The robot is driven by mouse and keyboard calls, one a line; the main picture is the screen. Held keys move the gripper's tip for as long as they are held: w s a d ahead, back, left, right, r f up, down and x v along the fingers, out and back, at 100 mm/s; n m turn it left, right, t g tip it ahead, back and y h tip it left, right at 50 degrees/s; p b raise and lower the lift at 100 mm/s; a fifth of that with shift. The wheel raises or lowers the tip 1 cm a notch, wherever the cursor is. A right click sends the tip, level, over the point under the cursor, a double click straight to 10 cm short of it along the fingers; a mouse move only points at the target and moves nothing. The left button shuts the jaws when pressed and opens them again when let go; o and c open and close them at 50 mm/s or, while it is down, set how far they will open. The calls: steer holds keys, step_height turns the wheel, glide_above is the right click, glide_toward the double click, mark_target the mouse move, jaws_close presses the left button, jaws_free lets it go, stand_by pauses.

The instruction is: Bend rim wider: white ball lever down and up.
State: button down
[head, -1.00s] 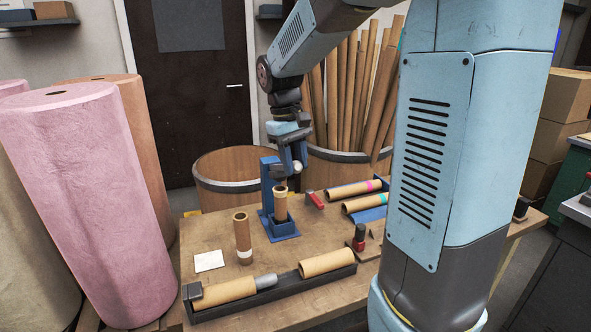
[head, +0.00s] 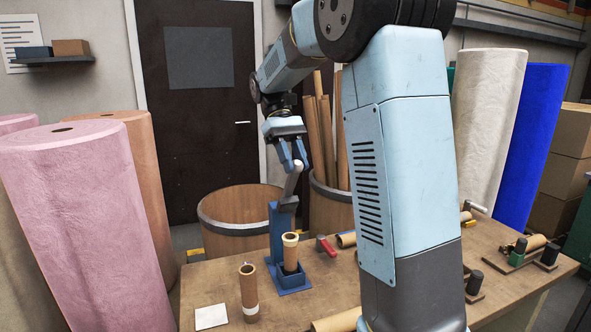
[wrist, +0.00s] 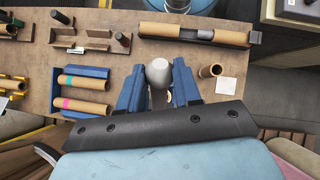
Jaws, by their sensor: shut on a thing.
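A blue press (head: 276,235) stands on the table with a cardboard tube (head: 291,258) upright in its base. The tube's top rim (head: 290,239) looks pale and a little wider than its body. The lever (head: 291,185) rises steeply from the press head to its white ball, which shows between my fingers in the wrist view (wrist: 159,72). My gripper (head: 295,164) is shut on the ball, above the press column. In the wrist view, my fingers (wrist: 158,88) flank the ball and hide the press below.
Another upright tube (head: 249,288) with a white band stands left of the press, near a white card (head: 211,317). A red-handled clamp (head: 326,246) is just right. Wooden barrels (head: 240,215) stand behind the table. A dark tray (wrist: 200,37) holds tubes.

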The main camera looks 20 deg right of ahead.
steer(key=shift+w+a+r+g, duration=0.1)
steer(key=shift+w+r+g, duration=0.2)
steer(key=shift+w, duration=0.3)
steer(key=shift+w+r+g, duration=0.25)
steer(key=shift+w+g, duration=0.05)
steer(key=shift+w, duration=0.25)
steer(key=c, duration=0.8)
jaws_free()
steer(key=shift+r, duration=0.1)
